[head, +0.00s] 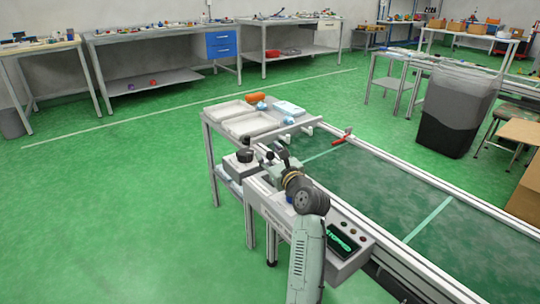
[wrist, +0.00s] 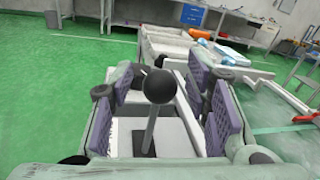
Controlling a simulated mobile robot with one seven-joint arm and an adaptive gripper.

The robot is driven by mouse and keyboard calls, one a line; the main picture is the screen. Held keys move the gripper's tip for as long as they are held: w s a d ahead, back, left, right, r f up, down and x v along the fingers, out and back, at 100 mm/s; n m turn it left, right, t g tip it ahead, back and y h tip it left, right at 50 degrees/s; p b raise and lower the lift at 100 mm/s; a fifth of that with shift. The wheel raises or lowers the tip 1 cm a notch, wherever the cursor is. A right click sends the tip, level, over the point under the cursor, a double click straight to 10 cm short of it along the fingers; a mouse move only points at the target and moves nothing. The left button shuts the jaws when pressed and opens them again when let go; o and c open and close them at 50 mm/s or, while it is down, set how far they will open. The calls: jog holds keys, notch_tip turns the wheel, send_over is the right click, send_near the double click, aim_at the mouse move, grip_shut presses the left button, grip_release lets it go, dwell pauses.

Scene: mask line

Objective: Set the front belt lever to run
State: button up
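The belt lever shows in the wrist view as a grey rod with a black ball knob (wrist: 158,86), leaning slightly right, on a pale box. My gripper (wrist: 165,100) is open, with a purple-padded finger on each side of the knob. I cannot tell whether either pad touches it. The control panel's display (head: 341,239) reads "STOPPED" in green letters.
The green conveyor belt (head: 378,195) runs to the lower right between metal rails. A red piece (head: 342,138) sits at its far end. Pale trays (head: 250,124) stand on a side table behind my gripper. A black-knobbed device (head: 243,156) stands left of my gripper. Open green floor lies left.

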grip_shut()
dwell(0.3)
dwell(0.4)
